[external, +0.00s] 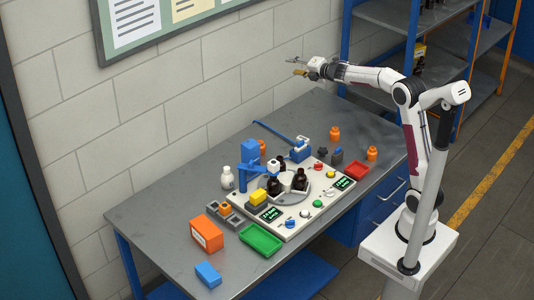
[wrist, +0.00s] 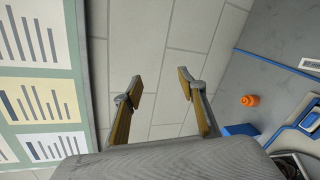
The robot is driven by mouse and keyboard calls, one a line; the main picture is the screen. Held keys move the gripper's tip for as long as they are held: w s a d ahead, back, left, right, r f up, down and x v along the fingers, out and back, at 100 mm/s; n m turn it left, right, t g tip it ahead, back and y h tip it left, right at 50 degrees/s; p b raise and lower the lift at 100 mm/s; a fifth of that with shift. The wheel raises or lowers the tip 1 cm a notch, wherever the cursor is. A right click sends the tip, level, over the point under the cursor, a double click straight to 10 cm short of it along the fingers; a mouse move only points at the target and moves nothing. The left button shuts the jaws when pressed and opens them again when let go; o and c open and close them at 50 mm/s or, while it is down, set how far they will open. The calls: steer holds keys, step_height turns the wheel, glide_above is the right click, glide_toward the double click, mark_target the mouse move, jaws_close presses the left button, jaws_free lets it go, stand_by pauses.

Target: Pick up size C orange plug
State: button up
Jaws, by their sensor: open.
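Several small orange plug-like pieces stand about the grey bench: one at the back (external: 335,133), one near the right end (external: 372,153), one by the wall behind the blue stand (external: 262,147), and one on the grey blocks (external: 225,208). I cannot read any size marks, so I cannot tell which is size C. My gripper (external: 297,67) is open and empty, high above the bench near the wall. In the wrist view, my gripper (wrist: 159,80) has its fingers apart against the wall, with one orange piece (wrist: 250,101) to their right.
A white station (external: 290,222) with dark bottles and a blue stand (external: 258,178) fills the bench middle. An orange box (external: 206,233), green tray (external: 260,240), blue box (external: 208,274) and red tray (external: 356,170) surround it. A noticeboard (wrist: 40,85) hangs on the wall.

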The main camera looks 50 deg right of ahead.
steer(key=w+f+n+y, duration=0.3)
steer(key=w+f+n, duration=0.2)
steer(key=w+n, duration=0.15)
steer(key=n+g+y, duration=0.6)
steer(key=n+y, duration=0.2)
steer(key=n, duration=1)
glide_toward(260, 141)
steer(key=shift+m+x, duration=0.25)
steer(key=shift+x, duration=0.85)
steer(key=shift+x, duration=1.3)
steer(key=shift+a, duration=0.1)
